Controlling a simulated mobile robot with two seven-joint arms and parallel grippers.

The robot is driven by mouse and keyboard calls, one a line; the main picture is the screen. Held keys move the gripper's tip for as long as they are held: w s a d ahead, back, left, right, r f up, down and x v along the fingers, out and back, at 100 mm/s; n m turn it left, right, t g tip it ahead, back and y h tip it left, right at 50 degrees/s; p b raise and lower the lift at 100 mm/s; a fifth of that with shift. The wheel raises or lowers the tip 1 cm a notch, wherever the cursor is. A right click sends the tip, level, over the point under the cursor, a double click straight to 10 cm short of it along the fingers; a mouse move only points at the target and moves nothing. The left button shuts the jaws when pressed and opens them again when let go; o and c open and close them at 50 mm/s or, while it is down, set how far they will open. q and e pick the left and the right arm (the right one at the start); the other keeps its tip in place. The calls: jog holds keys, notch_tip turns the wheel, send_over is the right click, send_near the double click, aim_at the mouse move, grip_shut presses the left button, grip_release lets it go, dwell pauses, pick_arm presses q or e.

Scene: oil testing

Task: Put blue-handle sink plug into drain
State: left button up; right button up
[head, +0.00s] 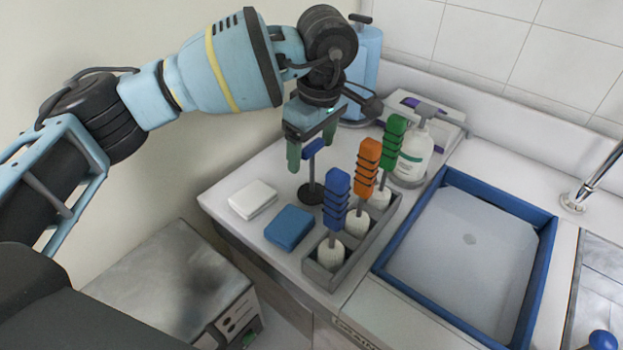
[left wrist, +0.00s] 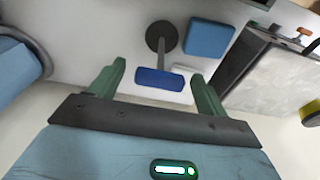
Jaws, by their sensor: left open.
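The blue-handle sink plug stands upright on the white counter, with its blue bar handle (head: 313,148) on top and its dark round disc (head: 311,193) at the bottom. My left gripper (head: 311,150) is open, with its green fingers on either side of the handle. In the left wrist view the handle (left wrist: 160,79) shows between the two fingertips (left wrist: 157,72), with a visible gap at each side. A metal sink (head: 600,285) is partly in view at the right edge. Its drain cannot be made out. My right gripper is not in view.
A grey caddy (head: 345,265) holds brushes with blue, orange and green handles, close right of the plug. A blue sponge (head: 289,228) and a white one (head: 252,200) lie nearby. A blue-rimmed tray (head: 415,222), soap bottle (head: 415,153) and faucet (head: 598,178) are farther right.

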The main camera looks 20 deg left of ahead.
pick_arm(q)
jog(key=shift+f, duration=0.2)
jog(key=c, duration=1.5)
notch_tip(320, 180, up, 10)
jog(key=shift+r, duration=0.1)
